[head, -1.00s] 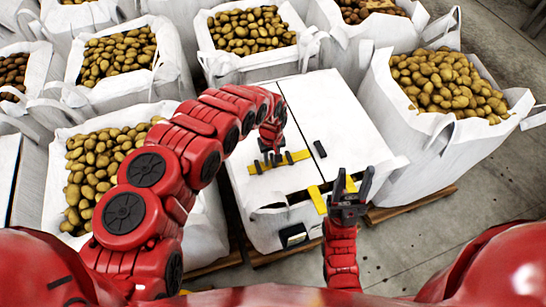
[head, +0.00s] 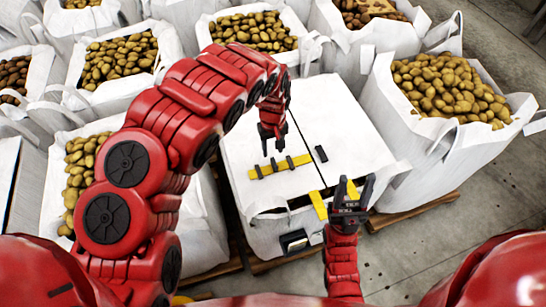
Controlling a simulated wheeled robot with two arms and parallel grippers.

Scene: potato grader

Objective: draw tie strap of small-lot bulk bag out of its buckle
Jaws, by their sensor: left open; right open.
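The small-lot bulk bag (head: 345,115) is white with a flat closed top and a dark seam, in the middle of the head view. A yellow strap with black pieces (head: 292,163) lies across its top. Another yellow strap (head: 318,204) hangs over the front edge, and more yellow shows between my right fingers. A small black piece (head: 321,154) lies near the seam. I cannot tell which black piece is the buckle. My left gripper (head: 273,153) is open, pointing down just above the lying strap. My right gripper (head: 354,186) is open at the bag's front edge; contact is unclear.
Open white bags full of potatoes stand close around, including one at the right (head: 448,85) and one at the left (head: 82,165) partly behind my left arm. A black-framed piece (head: 295,241) is on the bag's front. Wooden pallet boards and bare concrete floor (head: 410,260) show below.

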